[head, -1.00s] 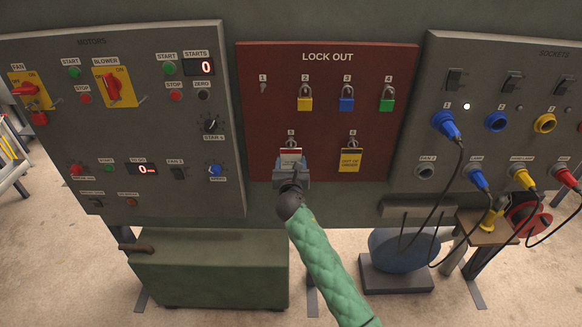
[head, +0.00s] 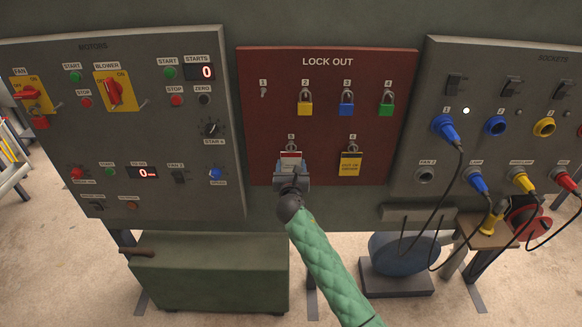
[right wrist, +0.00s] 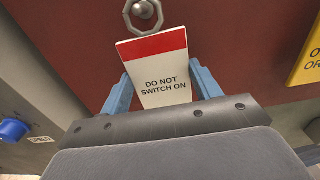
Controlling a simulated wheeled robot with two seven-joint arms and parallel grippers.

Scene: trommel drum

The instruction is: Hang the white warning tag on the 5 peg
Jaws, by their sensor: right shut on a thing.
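The white warning tag (head: 290,160), with a red top band and "DO NOT SWITCH ON", is held nearly upright in front of the red lock out board (head: 262,120). It also shows in the right wrist view (right wrist: 160,70). My right gripper (head: 291,175) is shut on its lower part, with a blue finger (right wrist: 118,95) at each side. The 5 peg (head: 291,146) is just above the tag. In the wrist view a metal ring (right wrist: 131,22) above the tag appears around the peg's round end (right wrist: 143,9); how deep it sits I cannot tell. My left gripper is out of view.
A yellow "out of order" tag (head: 350,165) hangs at peg 6, close right of my gripper. Yellow (head: 305,108), blue (head: 346,105) and green (head: 386,107) padlocks hang above. The motors panel (head: 140,125) is left, the sockets panel (head: 480,90) right.

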